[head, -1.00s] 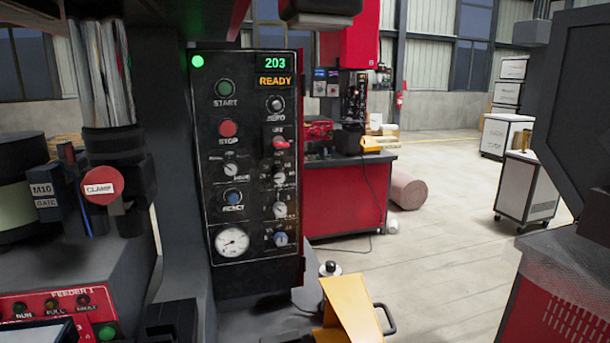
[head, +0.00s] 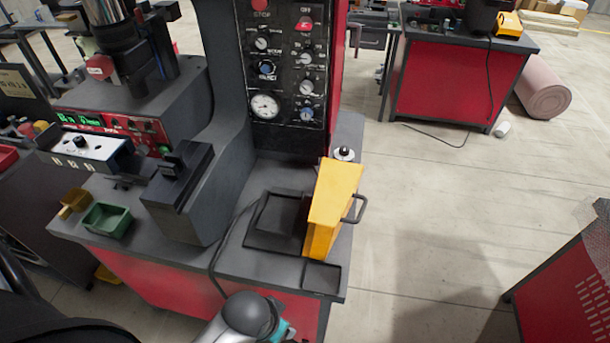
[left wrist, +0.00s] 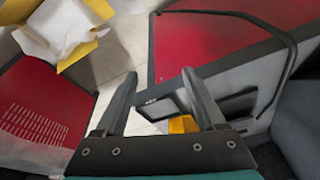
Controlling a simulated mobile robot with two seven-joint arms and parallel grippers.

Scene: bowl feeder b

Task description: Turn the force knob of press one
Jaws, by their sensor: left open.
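The black control panel (head: 284,75) of a press stands upright in the upper middle of the head view. It carries several small knobs, among them a top-left knob (head: 262,43), a blue knob (head: 267,68), and a lower-right knob (head: 306,114). A round white gauge (head: 264,106) sits at its lower left. The labels are too small to tell which knob is the force knob. My left gripper (left wrist: 160,73) is open and empty in the left wrist view, with red cabinet sides beyond it. Its fingers do not show in the head view, and it is away from the panel. My right gripper is not in view.
A yellow guard-like block (head: 330,205) with a dark handle stands on the press table, right below the panel. A grey block (head: 180,200) and a green tray (head: 107,220) stand to the left. Open floor (head: 430,220) lies right. A yellow-edged box (left wrist: 60,32) shows in the left wrist view.

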